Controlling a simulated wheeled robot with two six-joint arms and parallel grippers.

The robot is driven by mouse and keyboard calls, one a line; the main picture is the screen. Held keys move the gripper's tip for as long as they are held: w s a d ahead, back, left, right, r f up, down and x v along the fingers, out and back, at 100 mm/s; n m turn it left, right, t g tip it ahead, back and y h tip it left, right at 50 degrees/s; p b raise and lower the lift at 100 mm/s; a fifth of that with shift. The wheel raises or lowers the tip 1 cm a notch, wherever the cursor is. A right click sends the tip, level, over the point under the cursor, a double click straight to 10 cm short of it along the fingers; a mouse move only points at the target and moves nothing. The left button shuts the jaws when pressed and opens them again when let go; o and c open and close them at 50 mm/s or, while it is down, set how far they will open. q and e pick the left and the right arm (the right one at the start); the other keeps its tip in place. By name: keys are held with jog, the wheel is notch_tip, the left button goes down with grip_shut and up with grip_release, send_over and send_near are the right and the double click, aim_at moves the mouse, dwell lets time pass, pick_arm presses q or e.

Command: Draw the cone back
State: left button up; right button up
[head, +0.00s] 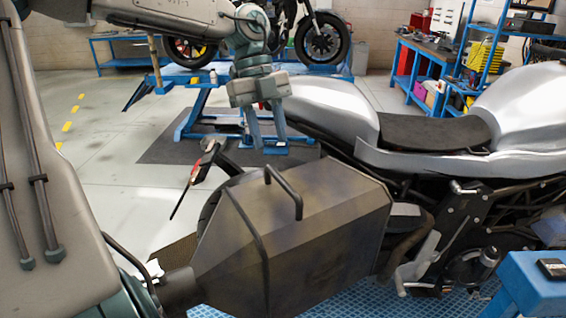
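The cone (320,225) is a dark, faceted metal hood in the lower middle of the head view. Its wide end faces right, toward the rear of the silver motorcycle (425,135). It narrows at the left to a round neck. A black bar handle (285,190) stands on its upper face. My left gripper (263,132) points down, above and apart from the handle in the picture. Its two fingers appear spread with nothing between them. My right gripper is not in view. The cone hides what lies inside and behind it.
A blue table corner (535,285) with a small dark device (551,268) is at the lower right. A second motorcycle (318,38) stands on a blue lift behind. Blue benches and shelves line the back wall. Grey floor at the left is mostly open.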

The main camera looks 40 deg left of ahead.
aim_at(281, 178)
pick_arm(q)
jog(key=x, duration=0.2)
jog(key=p+x, duration=0.1)
jog(key=x, duration=0.1)
jog(key=w+x, duration=0.1)
jog(key=x, duration=0.2)
jog(key=shift+f+p, duration=0.15)
jog(key=shift+p, duration=0.2)
jog(key=shift+s+d+f, duration=0.1)
jog(key=shift+f, duration=0.15)
jog(key=shift+s+d, duration=0.1)
jog(key=shift+s, duration=0.2)
jog(key=shift+w+f, duration=0.1)
jog(key=shift+w, duration=0.1)
jog(key=c, duration=0.4)
grip_shut()
